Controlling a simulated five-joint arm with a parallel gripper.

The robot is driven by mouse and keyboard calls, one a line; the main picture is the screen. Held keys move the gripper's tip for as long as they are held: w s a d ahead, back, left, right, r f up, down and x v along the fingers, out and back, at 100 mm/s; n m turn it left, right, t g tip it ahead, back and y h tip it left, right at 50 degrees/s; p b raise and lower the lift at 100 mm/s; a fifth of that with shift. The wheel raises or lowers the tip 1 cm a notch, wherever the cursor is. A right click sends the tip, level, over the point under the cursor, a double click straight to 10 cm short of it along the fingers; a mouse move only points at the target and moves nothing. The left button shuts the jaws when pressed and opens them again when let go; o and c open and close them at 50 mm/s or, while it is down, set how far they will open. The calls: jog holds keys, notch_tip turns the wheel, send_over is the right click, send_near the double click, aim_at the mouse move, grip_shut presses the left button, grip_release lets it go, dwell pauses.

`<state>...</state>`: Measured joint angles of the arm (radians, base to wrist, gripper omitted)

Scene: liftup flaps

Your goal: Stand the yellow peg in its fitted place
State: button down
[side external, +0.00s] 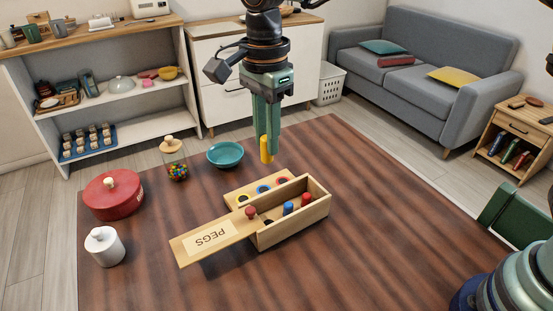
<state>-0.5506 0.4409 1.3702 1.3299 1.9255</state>
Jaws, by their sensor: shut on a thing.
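My gripper (267,145) points down above the table, its green fingers shut on the upright yellow peg (266,151). The peg's lower end is in the air above and behind the wooden peg box (295,230). Inside the open box are a blue peg (288,208) and a red peg (306,199).
A teal bowl (225,154), candy jar (175,160), red pot (112,196) and white jar (104,247) stand to the left. The table's right side is clear.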

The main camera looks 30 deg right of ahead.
notch_tip(320, 180, down, 19)
jog(key=shift+f, duration=0.1)
dwell(0.4)
jog(key=shift+f, duration=0.1)
jog(key=c, duration=1)
grip_release()
